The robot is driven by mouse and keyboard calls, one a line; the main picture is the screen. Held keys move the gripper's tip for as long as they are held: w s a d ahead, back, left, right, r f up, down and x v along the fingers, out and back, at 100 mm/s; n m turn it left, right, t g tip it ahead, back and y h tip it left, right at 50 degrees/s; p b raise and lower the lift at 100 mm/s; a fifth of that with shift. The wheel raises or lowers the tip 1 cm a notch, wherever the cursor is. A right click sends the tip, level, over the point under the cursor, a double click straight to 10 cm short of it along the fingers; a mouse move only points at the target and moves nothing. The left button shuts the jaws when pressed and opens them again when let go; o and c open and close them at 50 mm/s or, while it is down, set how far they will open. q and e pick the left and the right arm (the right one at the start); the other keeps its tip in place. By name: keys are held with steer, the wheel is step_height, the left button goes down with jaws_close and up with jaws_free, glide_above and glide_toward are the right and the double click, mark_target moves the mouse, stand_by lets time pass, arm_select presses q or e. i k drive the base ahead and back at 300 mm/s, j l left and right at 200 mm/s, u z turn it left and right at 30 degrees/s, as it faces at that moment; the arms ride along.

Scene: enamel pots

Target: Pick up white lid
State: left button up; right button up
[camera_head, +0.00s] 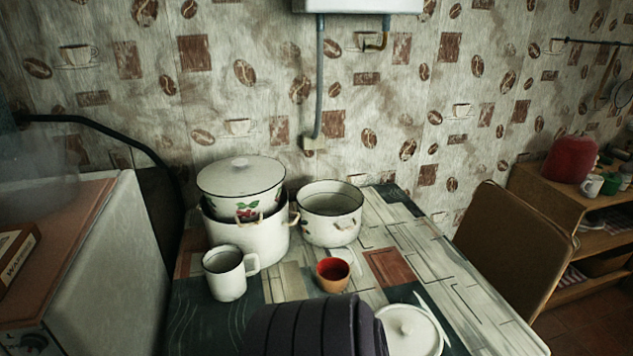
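A white lid (408,332) with a round knob lies on the table near the bottom edge of the view, right of centre. A dark ribbed shape in the foreground covers its left side; I cannot tell whether that shape is part of me. Another white lid (241,174) with a dark rim and small knob sits on a white pot with a cherry pattern (248,209). That pot rests in the top of a larger white pot (247,239). Neither of my grippers can be made out in this view.
An open white pot (330,213), a white mug (229,273) and a small orange-brown cup (332,274) stand on the patterned table (462,297). The table's right side is mostly clear. A brown chair (513,245) stands at its right edge. A white cabinet (110,270) is at left.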

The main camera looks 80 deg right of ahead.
mark_target(409, 330)
steer(key=z, duration=3.4)
